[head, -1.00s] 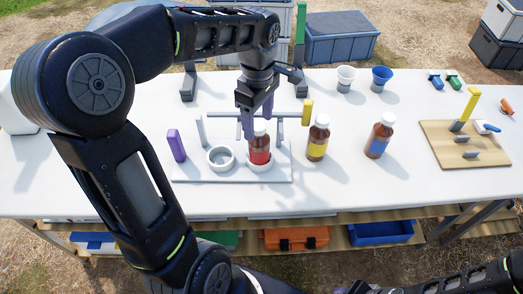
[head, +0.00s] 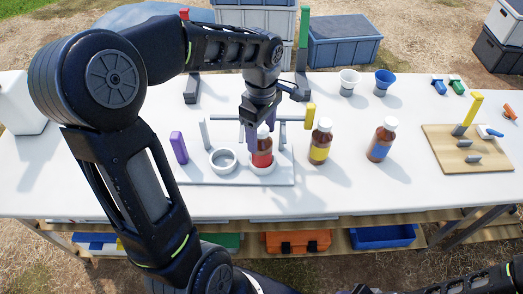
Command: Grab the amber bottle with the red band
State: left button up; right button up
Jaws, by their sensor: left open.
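The amber bottle with the red band (head: 262,158) stands upright in the right-hand ring of a white rack (head: 210,175). It has a white cap. My left gripper (head: 256,128) comes down from above and behind the bottle, with its purple fingers at the height of the cap. The gripper is open. One finger is partly hidden behind the bottle, and I cannot tell whether the fingers touch it. My right arm shows only at the lower right edge, and its gripper is out of view.
An amber bottle with a yellow band (head: 320,143) and one with a blue band (head: 382,140) stand to the right. The left ring (head: 223,161) is empty. A horizontal bar with a yellow end (head: 310,114) runs behind the bottle.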

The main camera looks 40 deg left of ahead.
pick_arm(q)
notch_tip(320, 180, down, 4)
jog(key=shift+f, duration=0.15)
dwell(0.6)
grip_shut()
dwell(0.5)
